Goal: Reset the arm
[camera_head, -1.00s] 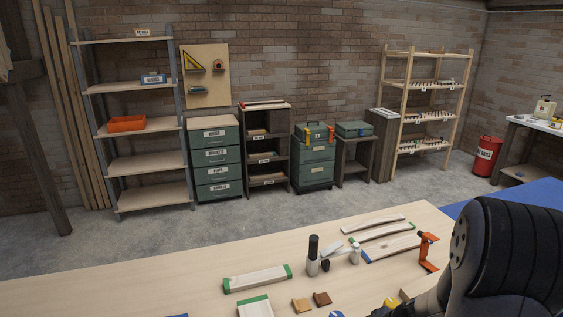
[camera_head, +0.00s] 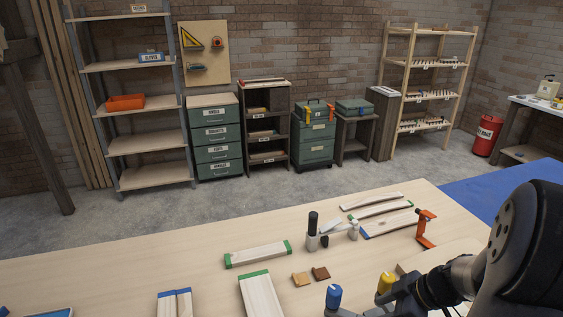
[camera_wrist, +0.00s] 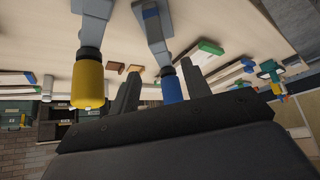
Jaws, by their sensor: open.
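My gripper is at the lower right of the head view, with my dark arm reaching in from the right edge. In the wrist view, my gripper (camera_wrist: 160,85) shows two dark grey fingers standing apart with nothing held between them. A yellow-capped tool (camera_wrist: 88,85) with a grey body is left of the fingers. A blue-capped tool (camera_wrist: 171,88) shows behind the gap between them. In the head view, the blue cap (camera_head: 333,296) and yellow cap (camera_head: 386,283) are close to my gripper; I cannot tell whether they touch it.
The workbench (camera_head: 130,270) holds a green-ended board (camera_head: 258,254), several other boards, two small brown blocks (camera_head: 321,273), a black-topped grey tool (camera_head: 313,230) and an orange clamp (camera_head: 425,228). Shelves and cabinets line the brick wall. Open bench lies to the left.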

